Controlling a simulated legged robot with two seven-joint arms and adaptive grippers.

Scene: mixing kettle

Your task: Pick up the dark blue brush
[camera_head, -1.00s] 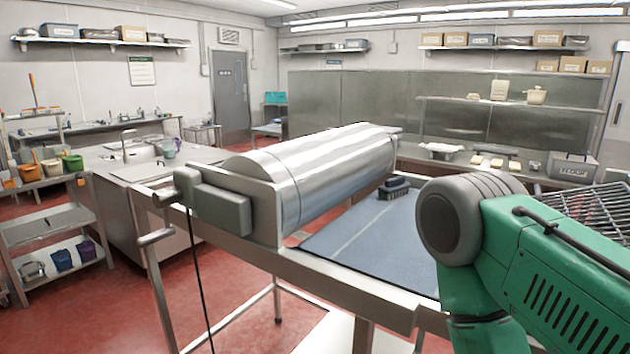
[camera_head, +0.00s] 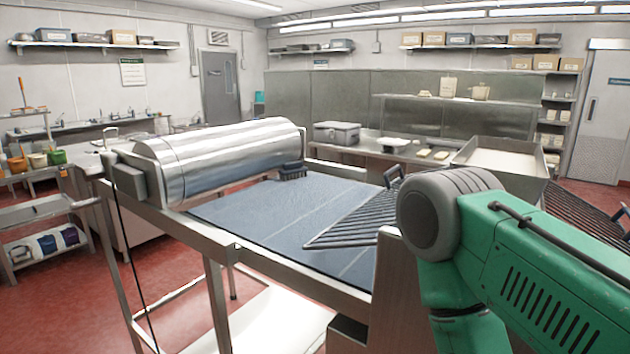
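A small dark blue brush (camera_head: 292,171) lies on the blue belt surface (camera_head: 262,222) of the metal-framed table. It is at the belt's far edge, close beside the right end of the shiny metal roller cover (camera_head: 225,158). A green and grey link of my arm fills the lower right of the head view. Neither of my grippers is in view, and no gripper shows near the brush.
A dark slatted rack (camera_head: 350,222) lies over the belt's right part. A grey bin (camera_head: 336,133) and a metal tray (camera_head: 500,158) sit behind. Red floor is open at left.

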